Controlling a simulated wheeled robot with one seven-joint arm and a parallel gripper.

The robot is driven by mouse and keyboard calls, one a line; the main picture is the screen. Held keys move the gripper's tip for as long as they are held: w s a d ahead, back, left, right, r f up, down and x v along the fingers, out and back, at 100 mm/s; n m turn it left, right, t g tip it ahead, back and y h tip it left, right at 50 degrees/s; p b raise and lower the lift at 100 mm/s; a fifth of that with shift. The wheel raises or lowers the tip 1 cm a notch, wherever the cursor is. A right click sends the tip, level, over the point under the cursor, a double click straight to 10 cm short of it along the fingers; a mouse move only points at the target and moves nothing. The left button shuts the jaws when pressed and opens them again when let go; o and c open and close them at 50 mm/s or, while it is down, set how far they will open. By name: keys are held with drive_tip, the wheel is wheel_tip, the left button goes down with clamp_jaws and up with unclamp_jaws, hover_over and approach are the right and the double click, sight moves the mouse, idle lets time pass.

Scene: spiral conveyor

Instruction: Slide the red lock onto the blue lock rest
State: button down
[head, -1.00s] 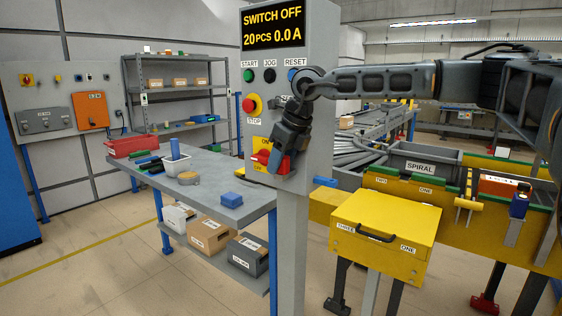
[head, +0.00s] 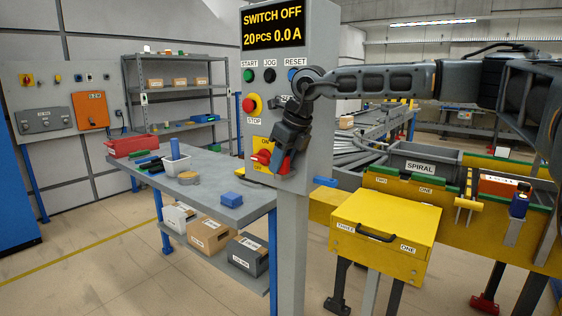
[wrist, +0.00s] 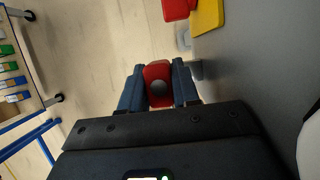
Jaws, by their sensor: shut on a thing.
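My gripper (wrist: 158,88) is shut on the red lock (wrist: 157,73), which sits between the two blue-grey fingers in the wrist view. In the head view my gripper (head: 283,160) hangs down in front of the grey control panel, with part of the red lock (head: 285,167) showing at its fingers. The lock is just right of the red switch handle (head: 262,157) on its yellow plate. A small blue piece (head: 325,182) shows at the right of the panel's post; I cannot tell whether it is the blue lock rest.
The panel face (wrist: 250,65) is close along the right of the wrist view, with small grey fittings (wrist: 196,70) near the lock. A workbench (head: 215,172) stands left, bearing a blue block (head: 231,199). A yellow box (head: 385,235) is at the right.

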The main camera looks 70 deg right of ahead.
drive_tip(key=shift+r, duration=0.15)
drive_tip(key=shift+r, duration=1.4)
drive_tip(key=shift+r, duration=0.1)
drive_tip(key=shift+r, duration=0.3)
drive_tip(key=shift+r+p, duration=0.15)
drive_tip(key=shift+p, duration=0.15)
drive_tip(key=shift+r+p, duration=0.55)
drive_tip(key=shift+r, duration=1.4)
drive_tip(key=shift+f, duration=0.1)
